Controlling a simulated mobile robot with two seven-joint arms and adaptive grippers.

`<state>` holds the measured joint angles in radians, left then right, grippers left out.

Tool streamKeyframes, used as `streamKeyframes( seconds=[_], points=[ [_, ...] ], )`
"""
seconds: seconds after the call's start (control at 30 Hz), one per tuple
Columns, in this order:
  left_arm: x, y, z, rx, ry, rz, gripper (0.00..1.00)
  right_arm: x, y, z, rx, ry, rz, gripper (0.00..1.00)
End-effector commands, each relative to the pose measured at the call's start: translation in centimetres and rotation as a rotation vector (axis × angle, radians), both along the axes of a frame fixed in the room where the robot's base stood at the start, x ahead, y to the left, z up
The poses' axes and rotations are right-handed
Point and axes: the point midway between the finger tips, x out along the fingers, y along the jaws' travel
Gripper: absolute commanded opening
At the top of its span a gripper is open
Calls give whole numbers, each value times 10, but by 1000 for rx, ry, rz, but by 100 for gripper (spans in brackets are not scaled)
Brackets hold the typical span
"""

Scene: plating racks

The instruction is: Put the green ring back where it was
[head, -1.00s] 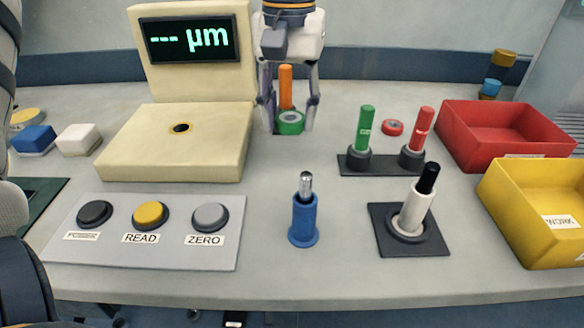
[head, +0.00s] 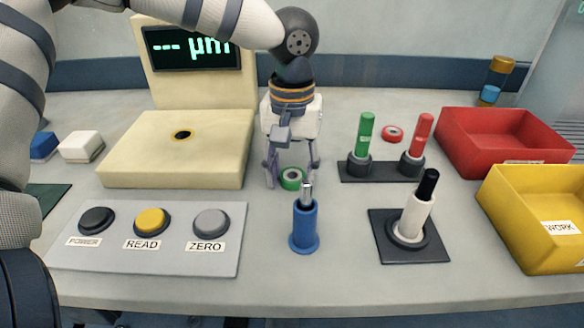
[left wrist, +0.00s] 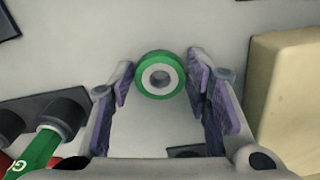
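The green ring (head: 292,178), with a pale inner band and a central hole, is between the fingertips of my left gripper (head: 292,180). In the left wrist view the ring (left wrist: 160,75) sits between the two purple finger pads (left wrist: 160,82), which close in on both sides. The gripper is shut on it, pointing down over the table behind the blue post (head: 304,225), which has a metal tip. A green peg (head: 364,138) and a red peg (head: 420,138) stand in a dark rack (head: 385,174) to the right. My right gripper is not in view.
A red ring (head: 392,133) lies behind the rack. A cream gauge (head: 175,155) and button panel (head: 150,258) are left. A white, black-tipped post (head: 415,217) on a dark base, a red bin (head: 500,140) and a yellow bin (head: 530,225) are right.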

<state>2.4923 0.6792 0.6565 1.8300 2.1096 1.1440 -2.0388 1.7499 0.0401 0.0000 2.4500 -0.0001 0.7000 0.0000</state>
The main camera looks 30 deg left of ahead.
Motion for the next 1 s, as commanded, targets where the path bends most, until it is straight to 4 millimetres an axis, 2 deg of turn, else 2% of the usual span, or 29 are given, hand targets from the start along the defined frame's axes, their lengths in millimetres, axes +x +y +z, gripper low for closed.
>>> streamKeyframes(
  seconds=[0.37,0.47,0.73,0.83,1.0],
  points=[
    [0,0,5,0,-2,0,59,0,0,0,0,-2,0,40],
    [1,0,22,-2,-3,1,59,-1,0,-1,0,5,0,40],
    [1,0,96,-2,-4,1,59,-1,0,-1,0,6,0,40],
    [1,0,112,-1,-1,1,59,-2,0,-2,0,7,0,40],
    [0,0,124,0,1,-1,59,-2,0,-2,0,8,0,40]
  ],
)
